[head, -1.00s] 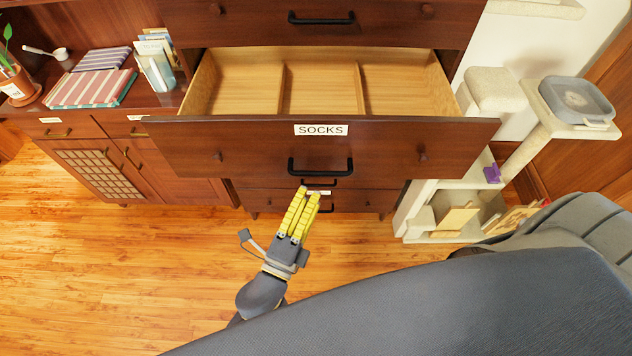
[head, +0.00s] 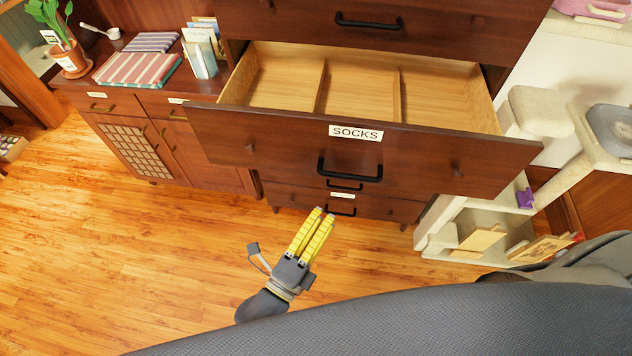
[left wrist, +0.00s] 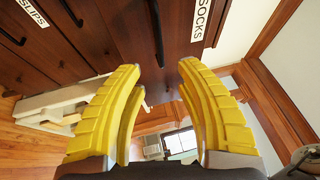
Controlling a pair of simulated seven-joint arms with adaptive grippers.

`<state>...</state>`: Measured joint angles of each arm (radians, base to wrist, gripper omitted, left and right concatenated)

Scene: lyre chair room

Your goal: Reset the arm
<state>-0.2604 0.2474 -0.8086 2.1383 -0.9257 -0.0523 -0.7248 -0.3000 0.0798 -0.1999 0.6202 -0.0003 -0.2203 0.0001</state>
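My left gripper (head: 312,236) has yellow ribbed fingers and shows low in the middle of the head view, in front of the dresser and below the handle of the open drawer. In the left wrist view its fingers (left wrist: 160,85) stand wide apart with nothing between them. The drawer labelled SOCKS (head: 260,143) is pulled out and its visible compartments are empty. Its black handle (head: 350,172) is apart from my gripper in the head view. My right gripper is not in view. A large dark grey part of my own body fills the bottom of the head view.
A low cabinet (head: 215,172) at the left bears folded striped cloths (head: 138,70), books (head: 200,55) and a potted plant (head: 70,60). A beige cat tree (head: 540,110) with shelves stands at the right. The wooden floor (head: 120,250) at the left is clear.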

